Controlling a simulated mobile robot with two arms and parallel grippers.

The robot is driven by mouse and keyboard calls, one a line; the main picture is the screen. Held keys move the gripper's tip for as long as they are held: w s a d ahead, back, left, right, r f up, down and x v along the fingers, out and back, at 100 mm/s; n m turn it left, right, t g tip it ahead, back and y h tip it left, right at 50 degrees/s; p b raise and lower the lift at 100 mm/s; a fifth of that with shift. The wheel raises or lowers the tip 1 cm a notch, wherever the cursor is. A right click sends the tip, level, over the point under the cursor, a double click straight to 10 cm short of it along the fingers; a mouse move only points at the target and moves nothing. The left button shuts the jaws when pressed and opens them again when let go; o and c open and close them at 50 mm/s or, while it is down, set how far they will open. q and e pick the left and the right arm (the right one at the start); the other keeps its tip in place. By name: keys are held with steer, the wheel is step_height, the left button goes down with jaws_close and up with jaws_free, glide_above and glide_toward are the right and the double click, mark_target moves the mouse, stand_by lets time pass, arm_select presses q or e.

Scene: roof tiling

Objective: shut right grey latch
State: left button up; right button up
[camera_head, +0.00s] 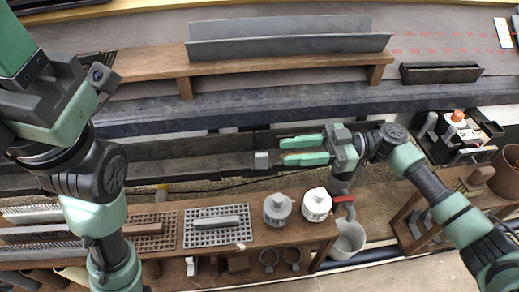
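A small open dark case (462,140) stands at the right, with white and black parts and an orange round piece (457,116). Small grey parts show at its sides, but I cannot clearly tell the right grey latch or its position. My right gripper (296,150) has green fingers pointing left over the dark channel, well to the left of the case. The fingers are a little apart, with no held object visible. A small grey block (262,160) shows near their tips; I cannot tell if it touches them. My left arm rises at the left; its fingers are not visible.
A wooden bench (255,256) in front carries a grey float on a grid (216,227) and two lidded pots (277,209) (317,204). A bucket (347,240) hangs at its right. Behind, a wooden plank (150,66) carries grey metal strips (290,44).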

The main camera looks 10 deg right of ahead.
mark_target(262, 162)
steer(key=a+b, duration=0.1)
steer(key=a, duration=0.5)
jaws_close()
